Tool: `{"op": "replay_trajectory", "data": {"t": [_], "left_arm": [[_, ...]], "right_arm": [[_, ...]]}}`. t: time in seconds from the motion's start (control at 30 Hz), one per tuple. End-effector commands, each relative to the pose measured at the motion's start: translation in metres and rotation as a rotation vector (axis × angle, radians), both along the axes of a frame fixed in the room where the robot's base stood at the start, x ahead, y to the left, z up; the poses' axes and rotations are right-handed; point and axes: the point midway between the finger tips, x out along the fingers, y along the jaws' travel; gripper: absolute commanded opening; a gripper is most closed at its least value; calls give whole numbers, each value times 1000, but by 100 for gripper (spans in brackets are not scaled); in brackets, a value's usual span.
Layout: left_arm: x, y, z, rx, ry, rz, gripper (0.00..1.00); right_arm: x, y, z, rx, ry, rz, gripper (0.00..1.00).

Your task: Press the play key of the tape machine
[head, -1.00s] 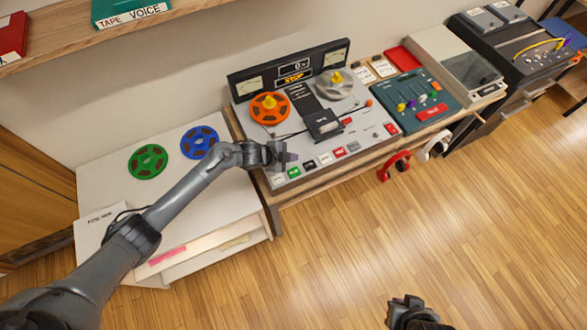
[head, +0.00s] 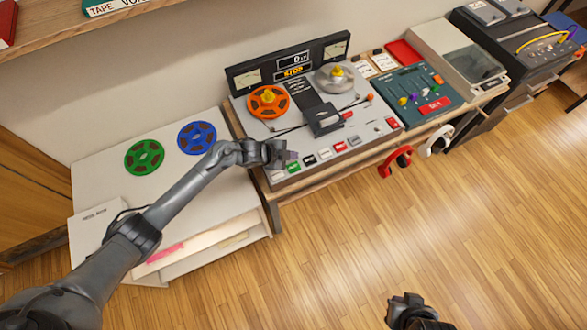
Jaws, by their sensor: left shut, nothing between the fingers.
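The tape machine (head: 318,115) stands on a wooden bench, with an orange reel (head: 268,101) on its left and a metal reel (head: 335,77) on its right. Its display (head: 296,71) reads STOP. A row of keys runs along its front edge, including a green key (head: 293,167), a black key (head: 309,160) and a red key (head: 340,147). Their labels are too small to read. My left gripper (head: 290,157) is shut and empty at the front left of the machine, close to the green key. I cannot tell whether it touches. My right gripper (head: 405,300) is low in the picture, away from the bench.
A white cabinet (head: 180,185) to the left carries a green reel (head: 144,157) and a blue reel (head: 197,138). A mixer (head: 418,93) is right of the machine. Red headphones (head: 396,162) hang at the bench front. The floor in front is clear.

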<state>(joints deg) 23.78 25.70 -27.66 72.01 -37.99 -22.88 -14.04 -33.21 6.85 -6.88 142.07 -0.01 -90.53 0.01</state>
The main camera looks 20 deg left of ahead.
Motion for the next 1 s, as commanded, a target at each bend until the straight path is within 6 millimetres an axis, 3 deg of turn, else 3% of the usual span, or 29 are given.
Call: {"op": "replay_trajectory", "data": {"t": [0.03,0.2,0.4,1.0], "left_arm": [[0,0,-13,-1,0,1,0],[0,0,-34,0,0,0,0],[0,0,-51,0,1,-1,0],[0,0,-55,0,0,0,0]], "right_arm": [[0,0,-12,1,0,-1,0],[0,1,-32,4,0,-2,0],[0,1,-44,4,1,-2,0],[0,-1,-47,-5,0,4,0]]}}
